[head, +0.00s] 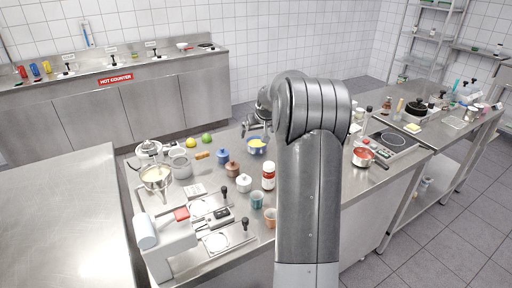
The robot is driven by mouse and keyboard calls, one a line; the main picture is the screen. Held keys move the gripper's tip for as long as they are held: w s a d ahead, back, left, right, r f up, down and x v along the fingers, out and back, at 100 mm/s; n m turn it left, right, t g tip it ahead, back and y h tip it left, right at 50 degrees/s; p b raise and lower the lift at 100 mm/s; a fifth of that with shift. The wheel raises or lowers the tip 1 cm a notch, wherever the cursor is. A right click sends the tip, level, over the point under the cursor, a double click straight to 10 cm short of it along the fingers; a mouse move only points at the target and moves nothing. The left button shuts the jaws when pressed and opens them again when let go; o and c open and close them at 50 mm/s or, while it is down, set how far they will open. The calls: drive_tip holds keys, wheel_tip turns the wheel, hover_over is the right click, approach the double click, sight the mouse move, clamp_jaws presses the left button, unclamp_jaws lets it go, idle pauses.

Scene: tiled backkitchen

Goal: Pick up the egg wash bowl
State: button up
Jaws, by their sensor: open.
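A small blue bowl with yellow contents (257,149), which looks like the egg wash bowl, stands on the steel counter in the head view, just left of my arm. My gripper (256,134) is open and reaches down just above or behind the bowl's far rim. I cannot tell whether a finger touches the bowl. My arm fills the middle of the view and hides the counter right of the bowl.
Near the bowl stand a blue lidded pot (223,156), a brown pot (232,169), a white pot (244,184) and a red-labelled jar (268,177). A lime (207,138) and a lemon (191,143) lie to the left. A red pan (363,157) stands right of my arm.

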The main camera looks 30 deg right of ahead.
sight(256, 143)
drive_tip(key=x, duration=0.4)
drive_tip(key=d+x, duration=0.1)
drive_tip(key=x, duration=0.6)
drive_tip(key=shift+w+d+f, duration=0.2)
drive_tip(key=shift+d+f, duration=0.05)
drive_tip(key=shift+d, duration=0.15)
drive_tip(key=shift+c, duration=0.6)
drive_tip(key=shift+r, duration=0.1)
drive_tip(key=c, duration=1.1)
